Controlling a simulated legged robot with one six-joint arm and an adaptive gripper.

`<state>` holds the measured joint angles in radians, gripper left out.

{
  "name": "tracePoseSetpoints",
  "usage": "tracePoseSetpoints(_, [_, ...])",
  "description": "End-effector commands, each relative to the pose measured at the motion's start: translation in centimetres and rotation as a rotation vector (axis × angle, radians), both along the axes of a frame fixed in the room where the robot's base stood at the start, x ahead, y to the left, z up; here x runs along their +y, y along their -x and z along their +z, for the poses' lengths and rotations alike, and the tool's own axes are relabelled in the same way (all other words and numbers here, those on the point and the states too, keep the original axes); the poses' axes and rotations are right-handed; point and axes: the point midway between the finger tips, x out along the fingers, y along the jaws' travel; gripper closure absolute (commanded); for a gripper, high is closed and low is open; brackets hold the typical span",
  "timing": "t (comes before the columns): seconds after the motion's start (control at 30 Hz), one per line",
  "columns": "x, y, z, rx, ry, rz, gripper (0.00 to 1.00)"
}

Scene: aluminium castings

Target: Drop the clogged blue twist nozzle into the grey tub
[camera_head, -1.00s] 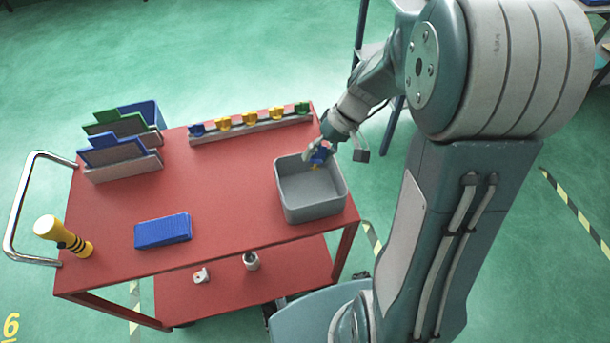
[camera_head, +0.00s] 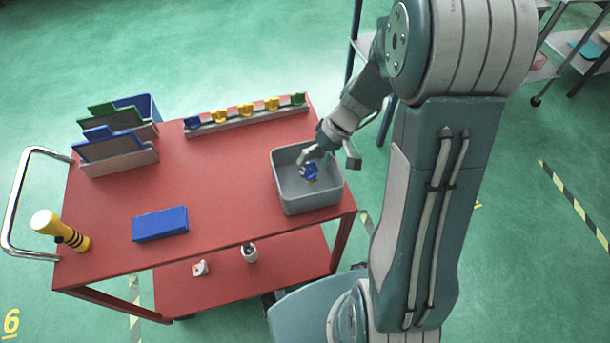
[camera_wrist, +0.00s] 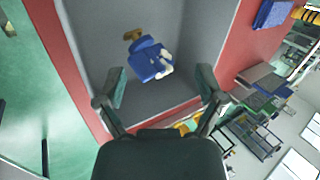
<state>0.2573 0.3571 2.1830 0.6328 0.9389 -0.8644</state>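The blue twist nozzle (camera_head: 309,173), with a brownish-yellow end, is within the walls of the grey tub (camera_head: 315,206) at the right end of the red cart. In the wrist view the nozzle (camera_wrist: 148,60) shows beyond my fingertips, apart from both, over the grey tub floor (camera_wrist: 90,30). I cannot tell whether it rests on the floor or is still falling. My gripper (camera_head: 308,157) is over the tub's back rim; in the wrist view my gripper (camera_wrist: 161,84) has its fingers spread wide with nothing between them.
A rack (camera_head: 250,120) of blue, yellow and green nozzles stands along the cart's back edge. Upright file holders (camera_head: 118,160) stand at the back left. A blue box (camera_head: 160,224) and a yellow flashlight (camera_head: 60,230) are at the front left. The cart's middle is clear.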

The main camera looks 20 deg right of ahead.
Motion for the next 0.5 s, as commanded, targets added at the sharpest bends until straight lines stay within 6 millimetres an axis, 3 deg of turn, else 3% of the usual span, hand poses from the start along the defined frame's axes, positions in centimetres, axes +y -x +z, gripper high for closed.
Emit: tracePoseSetpoints(0.5, [-0.47, -0.17, 0.81, -0.003, 0.0, -0.001, 0.0])
